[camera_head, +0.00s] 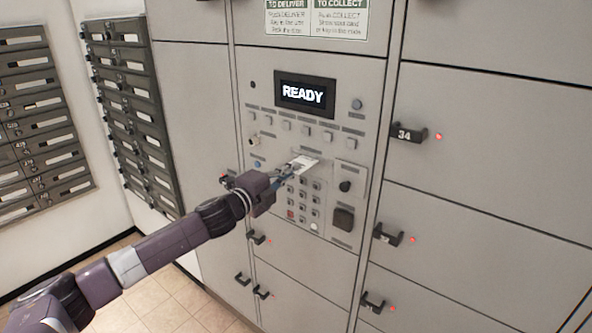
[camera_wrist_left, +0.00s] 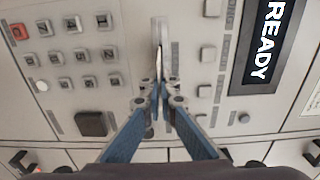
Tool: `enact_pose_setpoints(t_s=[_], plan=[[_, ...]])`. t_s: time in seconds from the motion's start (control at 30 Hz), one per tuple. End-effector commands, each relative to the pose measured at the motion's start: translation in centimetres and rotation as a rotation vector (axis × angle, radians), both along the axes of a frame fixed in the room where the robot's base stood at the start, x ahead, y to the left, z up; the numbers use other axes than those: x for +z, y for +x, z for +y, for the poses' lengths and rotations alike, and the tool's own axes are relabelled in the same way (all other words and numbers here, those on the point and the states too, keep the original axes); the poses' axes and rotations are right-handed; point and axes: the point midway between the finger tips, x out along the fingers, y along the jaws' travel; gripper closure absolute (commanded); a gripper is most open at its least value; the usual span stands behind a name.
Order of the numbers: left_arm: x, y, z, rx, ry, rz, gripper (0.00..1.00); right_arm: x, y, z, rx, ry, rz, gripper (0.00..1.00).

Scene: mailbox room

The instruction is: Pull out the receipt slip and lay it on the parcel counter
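The white receipt slip (camera_head: 305,162) sticks out from the locker's control panel (camera_head: 345,135), above the keypad. In the left wrist view the slip (camera_wrist_left: 160,32) shows nearly edge-on as a thin pale strip. My left gripper (camera_head: 287,172) is at the slip's outer end, in front of the panel. In the left wrist view its blue fingers (camera_wrist_left: 161,92) are drawn together on the two sides of the slip, and its near end is hidden between them. My right gripper is not in view. I see no parcel counter.
A screen reading READY (camera_head: 304,94) is above the slip. The keypad (camera_head: 303,200) and a black knob (camera_head: 345,186) are close to the gripper. Locker handles, such as number 34 (camera_head: 408,133), stick out at the right. Mailboxes (camera_head: 137,110) line the left wall.

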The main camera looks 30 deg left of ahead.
Motion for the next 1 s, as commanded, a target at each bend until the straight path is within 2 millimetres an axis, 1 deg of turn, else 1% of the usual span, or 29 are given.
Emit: enact_pose_setpoints(t_s=[0.03, 0.53, 0.7, 1.0], plan=[[-0.2, -0.4, 0.0, -0.001, 0.002, 0.002, 1.00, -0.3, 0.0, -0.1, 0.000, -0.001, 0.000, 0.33], [-0.2, -3.3, 0.2, 0.000, 0.001, 0.002, 1.00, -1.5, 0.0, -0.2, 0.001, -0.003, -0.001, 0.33], [0.0, -3.7, 0.2, -0.002, 0.002, 0.000, 1.00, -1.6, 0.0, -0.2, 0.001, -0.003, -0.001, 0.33], [0.1, -3.7, 0.2, -0.001, 0.002, 0.000, 1.00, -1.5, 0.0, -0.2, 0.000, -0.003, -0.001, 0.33]])
